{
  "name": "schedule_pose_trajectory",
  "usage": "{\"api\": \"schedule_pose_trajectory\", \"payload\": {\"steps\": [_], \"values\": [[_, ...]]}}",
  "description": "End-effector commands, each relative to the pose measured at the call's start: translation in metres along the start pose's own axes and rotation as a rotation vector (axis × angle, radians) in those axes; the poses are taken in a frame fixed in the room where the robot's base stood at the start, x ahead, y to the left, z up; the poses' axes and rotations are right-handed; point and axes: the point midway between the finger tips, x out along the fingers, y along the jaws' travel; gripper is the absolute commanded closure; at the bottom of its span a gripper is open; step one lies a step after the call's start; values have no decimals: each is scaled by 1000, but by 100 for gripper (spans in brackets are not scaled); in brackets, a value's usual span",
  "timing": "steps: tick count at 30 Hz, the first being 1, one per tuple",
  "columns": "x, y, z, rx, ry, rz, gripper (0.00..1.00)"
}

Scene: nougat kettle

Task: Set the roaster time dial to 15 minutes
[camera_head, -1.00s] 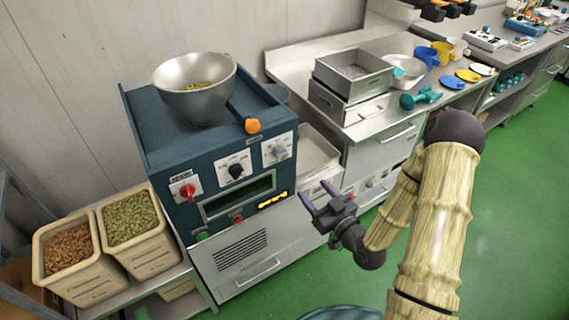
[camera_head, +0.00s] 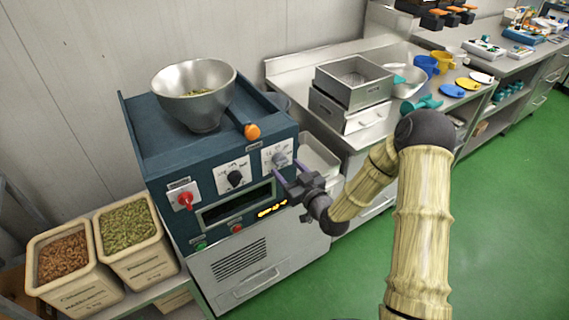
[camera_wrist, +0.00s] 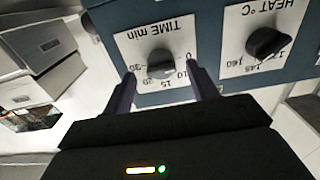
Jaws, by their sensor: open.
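The roaster (camera_head: 150,135) is a dark blue box with a row of dials on its sloped front. Its time dial (camera_head: 279,159) is the rightmost knob, on a white plate. In the wrist view the time dial (camera_wrist: 160,62) is dark, on a plate reading "TIME min", shown upside down, with marks from 0 to 30. I cannot tell surely which mark it points to. My gripper (camera_head: 287,168) is open and empty in front of the time plate. In the wrist view its fingers (camera_wrist: 162,76) straddle the dial, one on each side, seemingly apart from it.
The heat dial (camera_head: 235,178) and a red knob (camera_head: 185,200) sit left on the same panel. A steel bowl (camera_head: 195,95) and an orange-ended handle (camera_head: 252,131) are on top. Steel boxes (camera_head: 352,85) stand on the counter to the right. Nut bins (camera_head: 130,228) stand at left.

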Motion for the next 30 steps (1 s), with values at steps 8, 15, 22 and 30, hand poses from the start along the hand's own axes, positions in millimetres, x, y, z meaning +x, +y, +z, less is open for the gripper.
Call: {"api": "schedule_pose_trajectory", "payload": {"steps": [8, 15, 22, 30], "values": [[26, 0, 0, 0, -1, 0, 41], [26, 0, 0, 0, 0, 0, 41], [26, 0, 0, -1, 0, 0, 83], [26, 0, 1, 10, 0, 0, 86]]}}
